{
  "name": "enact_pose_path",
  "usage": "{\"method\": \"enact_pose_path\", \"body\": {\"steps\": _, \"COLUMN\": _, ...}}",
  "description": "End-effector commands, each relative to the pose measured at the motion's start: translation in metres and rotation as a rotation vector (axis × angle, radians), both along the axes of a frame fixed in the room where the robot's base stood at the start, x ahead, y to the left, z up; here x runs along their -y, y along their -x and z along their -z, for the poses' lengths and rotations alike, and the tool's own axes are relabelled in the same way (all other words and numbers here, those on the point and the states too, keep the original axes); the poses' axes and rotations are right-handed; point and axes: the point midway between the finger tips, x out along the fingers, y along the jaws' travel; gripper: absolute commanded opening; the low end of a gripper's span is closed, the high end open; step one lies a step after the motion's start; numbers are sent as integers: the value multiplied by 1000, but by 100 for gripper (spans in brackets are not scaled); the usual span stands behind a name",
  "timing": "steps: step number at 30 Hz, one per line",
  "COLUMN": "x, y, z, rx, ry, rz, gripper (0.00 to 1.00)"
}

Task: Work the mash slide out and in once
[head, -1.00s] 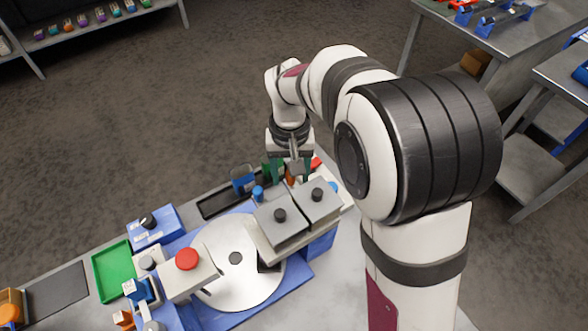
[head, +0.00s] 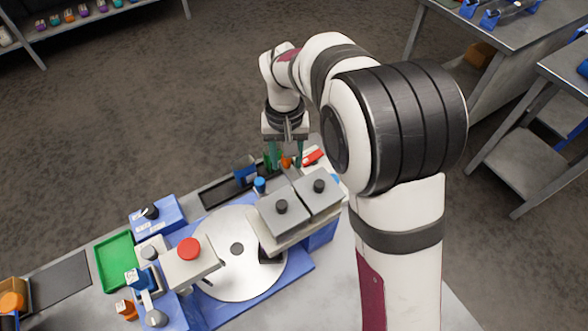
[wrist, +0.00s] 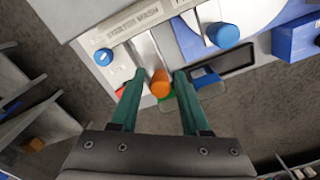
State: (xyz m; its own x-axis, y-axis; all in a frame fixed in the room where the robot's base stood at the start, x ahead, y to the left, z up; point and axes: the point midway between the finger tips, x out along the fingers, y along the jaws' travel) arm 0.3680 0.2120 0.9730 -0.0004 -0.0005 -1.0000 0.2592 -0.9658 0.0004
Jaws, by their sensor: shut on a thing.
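The mash slide is a pale metal strip with an orange knob (wrist: 160,84) at its end; a label reading MASH lies beside it in the wrist view. The strip (wrist: 147,52) reaches out from the grey housing toward my gripper. My gripper (wrist: 158,78) has its two green fingers on either side of the orange knob and is shut on it. In the head view, my gripper (head: 286,156) is at the far edge of the bench, with the orange knob (head: 287,162) partly hidden between its fingers.
Beside it is a second slide with a blue knob (wrist: 223,34). Two grey lidded hoppers (head: 284,212) stand close in front of my gripper. A white disc (head: 232,262), a red button (head: 189,248) and a green tray (head: 116,262) lie left. A red-handled thing (head: 313,158) is close right.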

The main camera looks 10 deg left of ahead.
Motion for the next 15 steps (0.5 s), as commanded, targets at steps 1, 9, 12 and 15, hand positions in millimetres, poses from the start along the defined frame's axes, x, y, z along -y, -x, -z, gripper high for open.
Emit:
{"method": "enact_pose_path", "body": {"steps": 1, "x": -4, "y": -3, "z": 0, "rx": 1, "ry": -1, "rz": 1, "gripper": 0}}
{"method": "enact_pose_path", "body": {"steps": 9, "x": -8, "y": -7, "z": 0, "rx": 1, "ry": -1, "rz": 2, "gripper": 0}}
{"method": "enact_pose_path", "body": {"steps": 12, "x": -8, "y": -7, "z": 0, "rx": 1, "ry": -1, "rz": 2, "gripper": 0}}
{"method": "enact_pose_path", "body": {"steps": 15, "x": -8, "y": -7, "z": -1, "rx": 1, "ry": -1, "rz": 2, "gripper": 0}}
